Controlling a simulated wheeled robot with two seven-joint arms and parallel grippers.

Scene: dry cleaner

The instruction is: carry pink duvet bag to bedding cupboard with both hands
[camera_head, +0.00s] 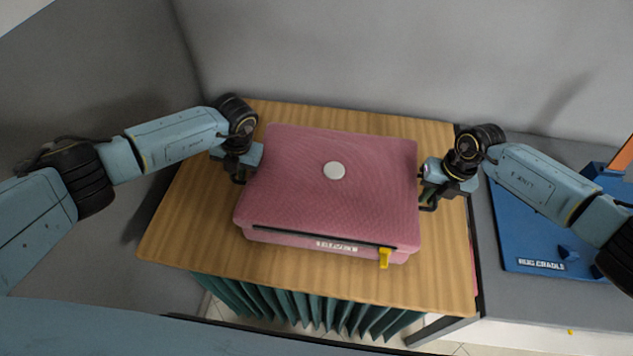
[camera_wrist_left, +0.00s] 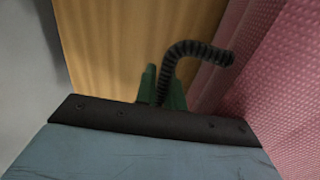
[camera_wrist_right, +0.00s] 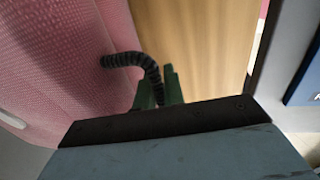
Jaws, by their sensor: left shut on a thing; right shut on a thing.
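The pink duvet bag (camera_head: 300,190) lies flat on a wooden table top, with a white round spot on top and a yellow zip tag at its front. Black curved handles stick out from its two sides. My left gripper (camera_head: 240,176) is at the bag's left side, shut on the left handle (camera_wrist_left: 200,50). My right gripper (camera_head: 430,200) is at the bag's right side, shut on the right handle (camera_wrist_right: 130,62). In both wrist views the green fingers close around the handle's base, and the bag's pink side shows beside them.
The wooden table top (camera_head: 190,225) has bare room around the bag, and a green pleated curtain (camera_head: 300,305) hangs below its front edge. A grey wall (camera_head: 330,60) stands behind. A blue board marked "RUG CRADLE" (camera_head: 530,235) lies on the grey counter to the right.

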